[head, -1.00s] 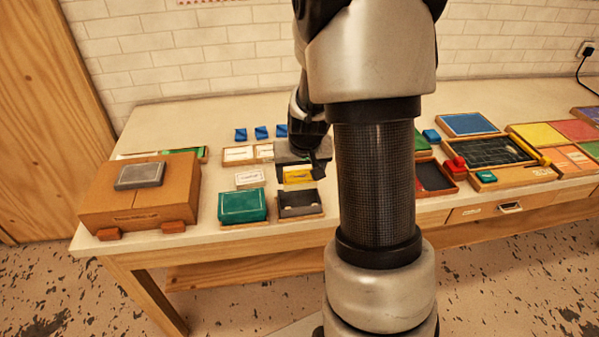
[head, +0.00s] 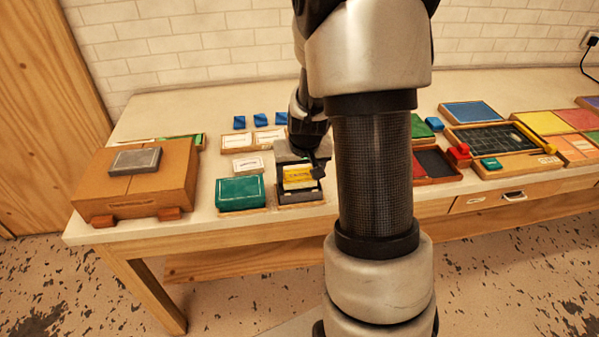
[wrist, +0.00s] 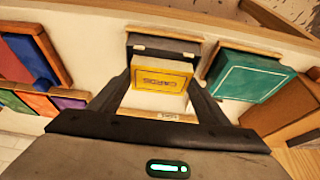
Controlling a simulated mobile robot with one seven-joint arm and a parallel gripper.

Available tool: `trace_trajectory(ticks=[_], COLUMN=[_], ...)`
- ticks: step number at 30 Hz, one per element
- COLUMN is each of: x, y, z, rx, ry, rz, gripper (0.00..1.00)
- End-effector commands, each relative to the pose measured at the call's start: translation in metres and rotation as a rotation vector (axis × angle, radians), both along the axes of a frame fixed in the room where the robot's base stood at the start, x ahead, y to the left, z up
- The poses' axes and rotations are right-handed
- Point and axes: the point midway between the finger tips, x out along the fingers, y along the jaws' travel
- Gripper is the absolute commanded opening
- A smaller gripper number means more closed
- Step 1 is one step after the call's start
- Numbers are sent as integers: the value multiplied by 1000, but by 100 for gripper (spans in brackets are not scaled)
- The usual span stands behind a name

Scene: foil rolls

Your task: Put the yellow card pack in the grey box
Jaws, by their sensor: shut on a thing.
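The yellow card pack (head: 301,175), marked with dark lettering, is held between the fingers of my gripper (head: 303,168). The wrist view shows the pack (wrist: 160,76) between the two dark fingers of the gripper (wrist: 162,80). The dark grey box (head: 300,196) is an open tray near the table's front edge. The pack overlaps the box in the head view, and in the wrist view it covers part of the box (wrist: 165,44). I cannot tell how high the pack is above the box floor. The box's inside is partly hidden.
A green pack (head: 240,192) stands in a tray just left of the grey box. A white pack (head: 249,165) and small blue blocks (head: 261,120) lie behind. A cardboard box (head: 140,180) is at far left. My arm hides the table's middle.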

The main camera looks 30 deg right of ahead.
Motion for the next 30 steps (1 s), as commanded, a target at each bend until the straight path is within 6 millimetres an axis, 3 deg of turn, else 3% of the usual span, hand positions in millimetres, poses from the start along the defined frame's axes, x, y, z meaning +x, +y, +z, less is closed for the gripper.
trace_trajectory(ticks=[5, 6, 9, 20, 23, 30], x=[0, 0, 0, -1, -5, -25], y=[0, 0, 0, 0, 2, 8], z=[0, 0, 0, 5, 17, 69], rx=[0, 0, 0, 0, -2, 0], ry=[-1, -1, -1, -1, -3, -6], rz=[0, 0, 0, 0, 2, 2], gripper=[46, 77, 92, 92, 92, 92])
